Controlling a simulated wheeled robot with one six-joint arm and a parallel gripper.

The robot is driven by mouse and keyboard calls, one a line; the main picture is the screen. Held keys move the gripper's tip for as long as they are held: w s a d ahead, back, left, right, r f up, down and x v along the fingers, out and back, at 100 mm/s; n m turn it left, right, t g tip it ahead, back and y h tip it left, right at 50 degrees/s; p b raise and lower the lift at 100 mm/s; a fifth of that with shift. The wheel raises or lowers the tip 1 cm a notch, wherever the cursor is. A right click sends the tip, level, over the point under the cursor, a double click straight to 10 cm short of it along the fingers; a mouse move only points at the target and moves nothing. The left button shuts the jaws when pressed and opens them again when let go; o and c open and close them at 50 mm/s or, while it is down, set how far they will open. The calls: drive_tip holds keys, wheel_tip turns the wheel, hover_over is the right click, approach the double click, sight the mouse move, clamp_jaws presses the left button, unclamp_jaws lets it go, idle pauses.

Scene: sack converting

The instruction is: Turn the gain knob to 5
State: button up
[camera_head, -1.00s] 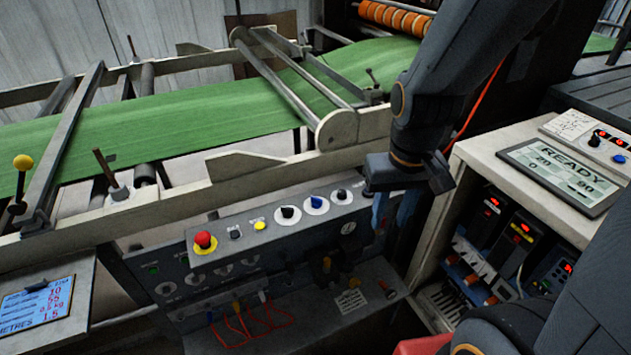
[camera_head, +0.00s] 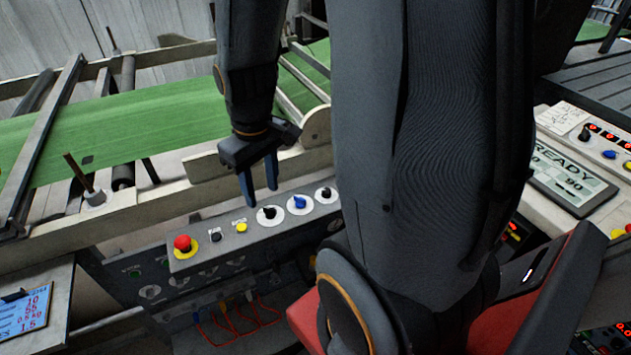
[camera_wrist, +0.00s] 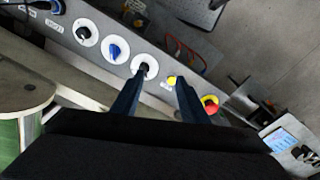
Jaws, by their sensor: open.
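A sloped grey control panel (camera_head: 256,242) carries a row of controls. Three knobs on white round dials stand in it: a black knob (camera_head: 269,213), a blue knob (camera_head: 299,203) and another black knob (camera_head: 325,193). Their labels are too small to read, so I cannot tell which one is gain or its setting. My gripper (camera_head: 259,193) is open and empty, pointing down just above the left black knob. In the wrist view this black knob (camera_wrist: 145,68) shows between my fingers, nearer the left one; the blue knob (camera_wrist: 117,49) and the other black knob (camera_wrist: 84,32) lie left.
A red mushroom button (camera_head: 182,243) and a yellow button (camera_head: 241,227) sit left of the knobs. The conveyor frame with its green web (camera_head: 120,135) runs behind the panel. A READY display (camera_head: 565,180) stands at the right.

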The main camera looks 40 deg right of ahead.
drive_tip(key=w+d+f+n+p, duration=0.2)
drive_tip(key=d+n, duration=0.2)
drive_tip(key=d, duration=0.8)
drive_tip(key=n+p, duration=0.1)
drive_tip(key=n, duration=0.2)
approach(327, 190)
drive_tip(key=shift+w+a+f+g, duration=0.1)
drive_tip(key=shift+w+g, duration=0.25)
drive_tip(key=shift+g, duration=0.05)
drive_tip(key=shift+f+p, duration=0.3)
drive_tip(key=shift+f, duration=0.2)
drive_tip(key=shift+f+p, duration=0.8)
drive_tip(key=shift+f, duration=2.7)
clamp_jaws()
